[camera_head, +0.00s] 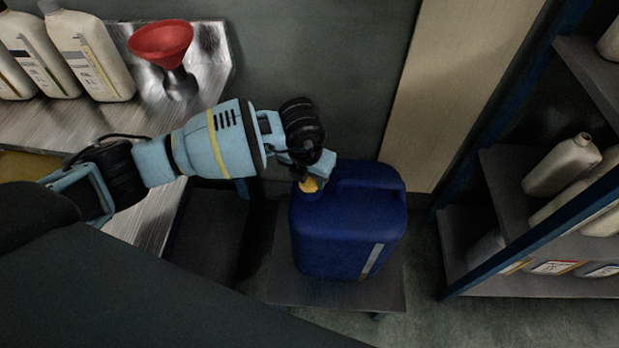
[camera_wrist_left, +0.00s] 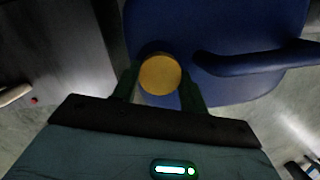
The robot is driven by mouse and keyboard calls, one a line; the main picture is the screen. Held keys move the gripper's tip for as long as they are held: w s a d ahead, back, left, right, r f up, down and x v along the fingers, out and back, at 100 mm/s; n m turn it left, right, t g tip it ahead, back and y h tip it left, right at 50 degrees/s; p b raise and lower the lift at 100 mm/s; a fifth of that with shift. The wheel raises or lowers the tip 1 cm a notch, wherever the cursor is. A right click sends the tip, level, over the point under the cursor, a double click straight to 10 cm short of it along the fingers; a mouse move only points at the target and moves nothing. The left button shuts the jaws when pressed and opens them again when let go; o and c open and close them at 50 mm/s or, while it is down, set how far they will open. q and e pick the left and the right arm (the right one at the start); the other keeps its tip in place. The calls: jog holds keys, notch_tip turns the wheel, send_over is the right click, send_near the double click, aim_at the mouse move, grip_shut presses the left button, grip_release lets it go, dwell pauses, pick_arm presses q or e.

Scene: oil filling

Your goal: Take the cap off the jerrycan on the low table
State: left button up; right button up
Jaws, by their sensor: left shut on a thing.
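The blue jerrycan (camera_head: 340,235) stands upright on the low table (camera_head: 330,291), with its handle at the top right. Its yellow cap (camera_head: 309,185) is at the top left of the can. My left gripper (camera_head: 304,180) reaches down over the cap and is shut on it. In the left wrist view the round cap (camera_wrist_left: 160,74) sits between the two fingers of the left gripper (camera_wrist_left: 160,85), and the blue can (camera_wrist_left: 225,25) lies behind it. Whether the cap is still seated on the neck cannot be told. My right gripper is not in view.
A metal bench (camera_head: 205,50) at the left holds a red funnel (camera_head: 161,42) and several pale bottles (camera_head: 92,58). A shelf rack (camera_head: 515,225) with pale bottles (camera_head: 562,165) stands at the right. Bare floor (camera_head: 425,320) shows to the right of the low table.

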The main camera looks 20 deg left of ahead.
aim_at(310, 181)
pick_arm(q)
jog(key=shift+c, duration=0.4)
jog(key=shift+r, duration=0.55)
jog(key=shift+s+d+r, duration=0.1)
jog(key=shift+s+r, duration=0.15)
jog(key=shift+r, duration=0.4)
jog(key=shift+s+d+r, duration=0.1)
jog(key=shift+s+r, duration=0.15)
jog(key=shift+r, duration=0.35)
jog(key=s+d+r, duration=0.1)
jog(key=s+d, duration=0.3)
jog(key=s, duration=1)
jog(key=shift+s+r, duration=0.2)
jog(key=shift+r, duration=0.1)
jog(key=d+r+m+g, duration=0.1)
jog(key=d+r+m, duration=0.1)
jog(key=r+m, duration=0.7)
jog(key=d+r+m+g, duration=0.2)
jog(key=r+m, duration=0.7)
jog(key=m, duration=1.7)
jog(key=shift+w+d+r+g, duration=0.2)
jog(key=shift+w+r+g, duration=0.1)
jog(key=shift+w, duration=0.05)
